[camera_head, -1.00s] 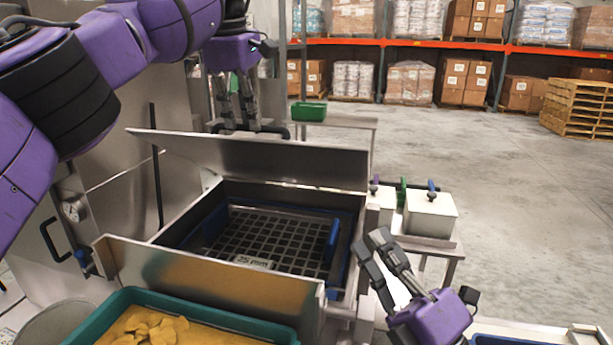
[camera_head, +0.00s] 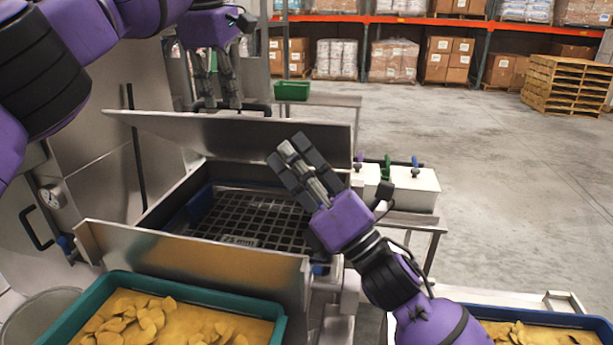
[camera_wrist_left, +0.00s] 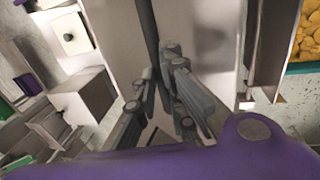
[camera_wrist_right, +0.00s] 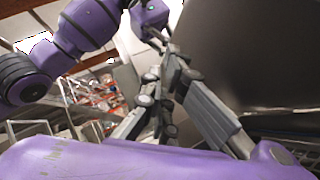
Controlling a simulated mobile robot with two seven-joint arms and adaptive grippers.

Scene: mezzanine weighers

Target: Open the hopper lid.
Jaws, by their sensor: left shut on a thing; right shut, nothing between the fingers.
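The hopper lid (camera_head: 240,137) is a flat steel panel raised at the back of the hopper, tilted up off the opening. My left gripper (camera_head: 217,103) is behind the lid's upper edge, shut on the black bar handle (camera_head: 256,109) there. In the left wrist view, its fingers (camera_wrist_left: 160,75) close around a dark bar. My right gripper (camera_head: 286,150) is shut and empty, in front of the lid's right part and above the hopper's right side. Its fingers also show in the right wrist view (camera_wrist_right: 160,85). I cannot tell whether it touches the lid.
The open hopper holds a black grate (camera_head: 245,215). A green-rimmed tray of yellow chips (camera_head: 107,283) stands in front, and a blue-rimmed one (camera_head: 590,322) at lower right. White bins (camera_head: 412,190) with coloured handles stand to the right.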

